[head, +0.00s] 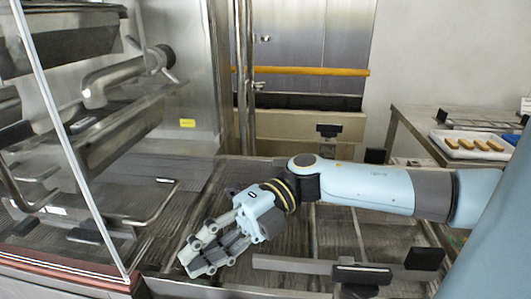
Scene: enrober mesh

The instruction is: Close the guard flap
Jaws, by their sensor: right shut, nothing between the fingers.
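A clear panel with a pale slanting edge (68,140) stands at the left of the head view and looks like the guard flap. Machine parts show through it, and its left side runs out of the picture. I cannot tell how far open it is. My right gripper (190,264) is low in the middle, to the right of the panel's lower end, with its fingers pointing down and left. Its fingers are shut and empty, and it appears apart from the panel. My left gripper is not in view.
A wire mesh belt (310,225) lies under my right arm, with a metal bar (290,264) along its near side. A table at the right bears a white tray (448,149) of brown bars.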

